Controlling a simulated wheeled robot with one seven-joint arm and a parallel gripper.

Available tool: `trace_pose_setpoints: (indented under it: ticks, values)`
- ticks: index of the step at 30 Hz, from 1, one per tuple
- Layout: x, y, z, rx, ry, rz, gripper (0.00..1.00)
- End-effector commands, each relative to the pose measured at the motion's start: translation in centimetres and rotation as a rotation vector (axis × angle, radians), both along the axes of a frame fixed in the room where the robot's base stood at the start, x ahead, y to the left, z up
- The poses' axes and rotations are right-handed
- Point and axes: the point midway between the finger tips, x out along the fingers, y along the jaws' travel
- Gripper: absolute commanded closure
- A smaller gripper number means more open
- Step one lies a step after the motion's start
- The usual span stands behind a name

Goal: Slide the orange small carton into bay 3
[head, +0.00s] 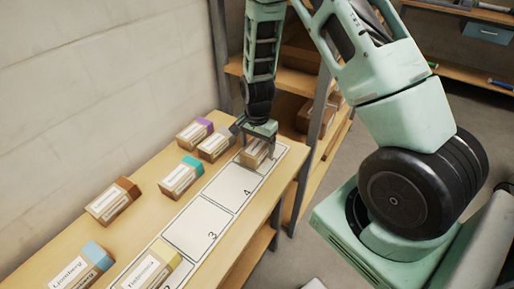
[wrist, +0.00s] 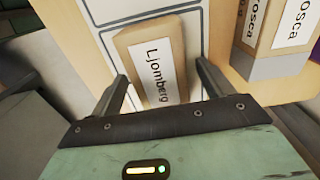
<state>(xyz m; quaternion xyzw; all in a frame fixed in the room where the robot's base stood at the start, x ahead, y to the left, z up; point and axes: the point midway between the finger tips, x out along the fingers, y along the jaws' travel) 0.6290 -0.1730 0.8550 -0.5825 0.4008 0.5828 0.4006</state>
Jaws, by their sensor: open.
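Bay 3 (head: 192,228) is an empty outlined cell on the table strip, with bay 4 (head: 228,187) empty beyond it. A small tan carton (head: 253,157) lies in the cell past bay 4. In the wrist view this carton (wrist: 130,42) has a white label reading "Ljomberg"; no bright orange end shows, and its near end is partly hidden. My gripper (head: 256,145) is over it, open, with its fingers (wrist: 164,80) on either side of the carton's near part. Another carton with a brown-orange end (head: 127,187) lies left of the strip.
Cartons with purple (head: 204,125), grey (head: 222,137), teal (head: 191,163) and light blue (head: 97,256) ends stand left of the strip. A yellow-ended carton (head: 165,253) stands at bay 2, close before bay 3. Wooden shelves (head: 300,55) stand behind the table.

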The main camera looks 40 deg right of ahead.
Motion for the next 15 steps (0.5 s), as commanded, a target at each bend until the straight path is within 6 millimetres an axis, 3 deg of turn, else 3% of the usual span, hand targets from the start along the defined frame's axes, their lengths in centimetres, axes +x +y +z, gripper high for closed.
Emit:
trace_pose_setpoints:
  ticks: [5, 14, 15]
  values:
    - [0.00, 0.02, -1.18, 0.000, 0.000, 0.000, 0.20]
    - [0.02, 0.02, -1.35, 0.000, -0.001, 0.000, 0.20]
    - [0.02, 0.02, -1.35, 0.000, -0.001, 0.000, 0.28]
